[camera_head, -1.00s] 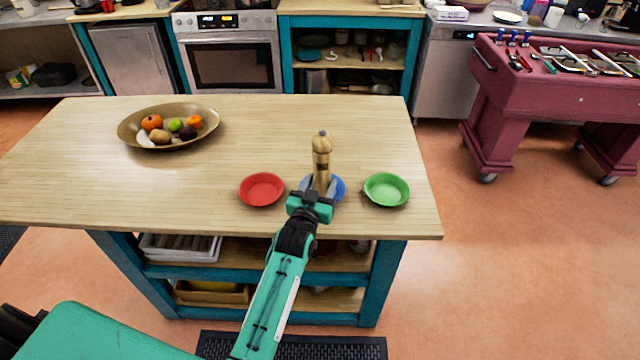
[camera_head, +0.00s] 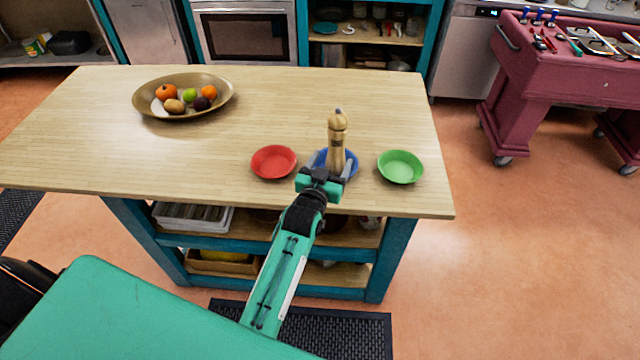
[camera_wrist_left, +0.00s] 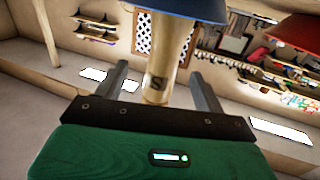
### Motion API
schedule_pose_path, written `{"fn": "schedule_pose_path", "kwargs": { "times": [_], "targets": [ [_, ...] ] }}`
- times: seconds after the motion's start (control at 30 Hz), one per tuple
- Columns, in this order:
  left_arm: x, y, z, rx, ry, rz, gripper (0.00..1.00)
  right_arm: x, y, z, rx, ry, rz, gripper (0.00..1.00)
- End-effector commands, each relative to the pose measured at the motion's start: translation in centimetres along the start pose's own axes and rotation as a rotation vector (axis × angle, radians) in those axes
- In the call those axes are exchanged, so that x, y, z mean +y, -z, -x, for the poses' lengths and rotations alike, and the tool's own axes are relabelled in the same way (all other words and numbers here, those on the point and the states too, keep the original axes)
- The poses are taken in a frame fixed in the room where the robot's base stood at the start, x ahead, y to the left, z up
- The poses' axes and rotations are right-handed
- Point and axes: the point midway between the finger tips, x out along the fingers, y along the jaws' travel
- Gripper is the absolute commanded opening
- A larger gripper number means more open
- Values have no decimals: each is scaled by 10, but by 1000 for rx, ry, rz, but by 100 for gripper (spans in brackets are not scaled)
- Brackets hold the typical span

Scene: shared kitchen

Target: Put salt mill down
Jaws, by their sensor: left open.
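The salt mill (camera_head: 337,134) is a wooden mill with a rounded top and a small metal knob. It stands upright on the blue plate (camera_head: 322,160) near the front edge of the wooden island. In the left wrist view the mill (camera_wrist_left: 160,62) appears upside down with a dark letter S, and the blue plate (camera_wrist_left: 190,8) shows at the top. My left gripper (camera_head: 329,166) is open, with one finger on each side of the mill and visible gaps in the left wrist view. My right gripper is not in view.
A red plate (camera_head: 273,162) lies left of the blue one and a green plate (camera_head: 400,168) lies right. A bowl of fruit (camera_head: 222,101) stands at the back left of the island (camera_head: 90,140). The left part of the worktop is clear. A maroon tool cart (camera_head: 540,110) stands right.

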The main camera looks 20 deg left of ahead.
Motion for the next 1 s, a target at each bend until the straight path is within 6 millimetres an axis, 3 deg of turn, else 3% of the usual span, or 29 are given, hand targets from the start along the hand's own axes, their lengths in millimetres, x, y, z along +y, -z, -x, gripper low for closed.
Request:
{"fn": "schedule_pose_path", "kwargs": {
  "times": [0.3, 0.5, 0.7, 1.0],
  "targets": [
    [0, -3, 62, 0, 0, 0, 70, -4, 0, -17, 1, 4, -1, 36],
    [0, -2, 88, 0, 0, 0, 70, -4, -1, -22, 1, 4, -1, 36],
    [0, 0, 99, 1, 0, 0, 70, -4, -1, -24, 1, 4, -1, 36],
    [0, 0, 99, 1, 0, 0, 70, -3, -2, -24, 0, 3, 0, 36]
  ]
}}
